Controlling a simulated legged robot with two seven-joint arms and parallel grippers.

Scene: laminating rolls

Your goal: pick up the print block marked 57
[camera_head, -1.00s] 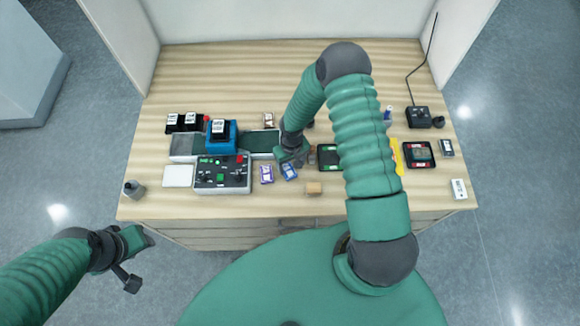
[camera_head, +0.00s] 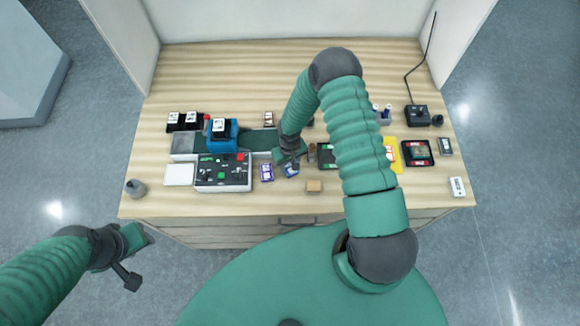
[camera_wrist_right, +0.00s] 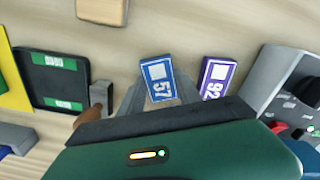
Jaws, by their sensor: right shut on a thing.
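The print block marked 57 (camera_wrist_right: 157,78) is blue with a white square and shows between the two fingers of my right gripper (camera_wrist_right: 158,92) in the right wrist view. The fingers are shut on its sides. In the head view the blue block (camera_head: 291,170) shows just in front of my right gripper (camera_head: 289,160), low over the table. A purple block marked 92 (camera_wrist_right: 214,77) lies close beside it; it also shows in the head view (camera_head: 267,172). My left gripper (camera_head: 138,260) hangs off the table's front left; its finger gap is unclear.
A grey control box (camera_head: 222,184) stands left of the blocks. A black-and-green tray (camera_wrist_right: 55,80) lies on the other side, with a wooden block (camera_head: 314,186) towards the front. A blue stamp unit (camera_head: 222,136) stands behind the control box. The table front is mostly clear.

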